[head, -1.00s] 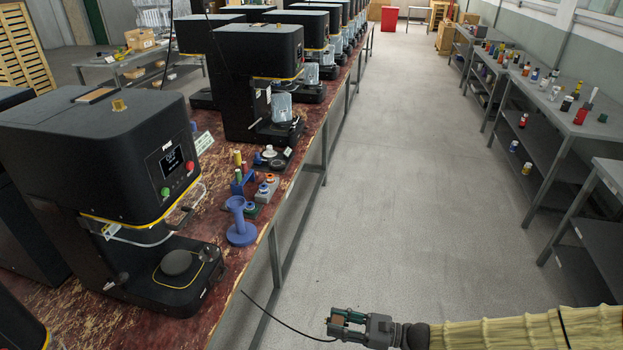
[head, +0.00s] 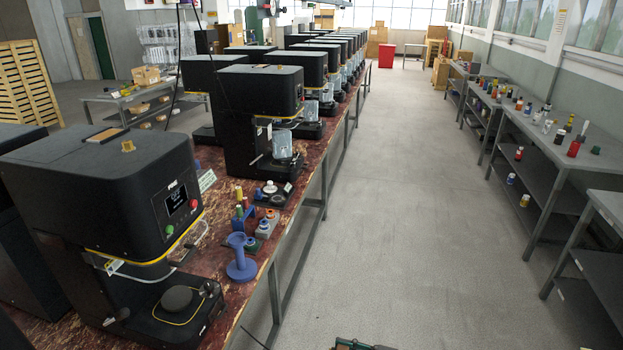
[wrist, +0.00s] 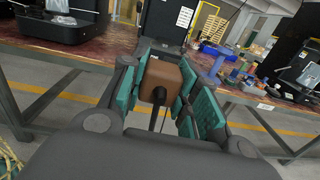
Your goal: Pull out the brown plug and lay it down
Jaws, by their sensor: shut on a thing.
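The brown plug (wrist: 160,78) is a small brown block with a black cable (wrist: 154,118) running from it. In the wrist view it sits between the green pads of my gripper (wrist: 168,88), which is shut on it. The plug is held in the air in front of the worn red bench (wrist: 108,52), clear of any socket that I can see. In the head view only the top of my gripper (head: 358,345) shows at the bottom edge, over the aisle; the plug is not clearly visible there.
Black seamer machines (head: 105,190) line the bench. A blue spool stand (head: 241,262) and small coloured parts stand near the bench's front edge. A grey table (head: 560,145) with bottles is at the right. The aisle floor (head: 390,190) is clear.

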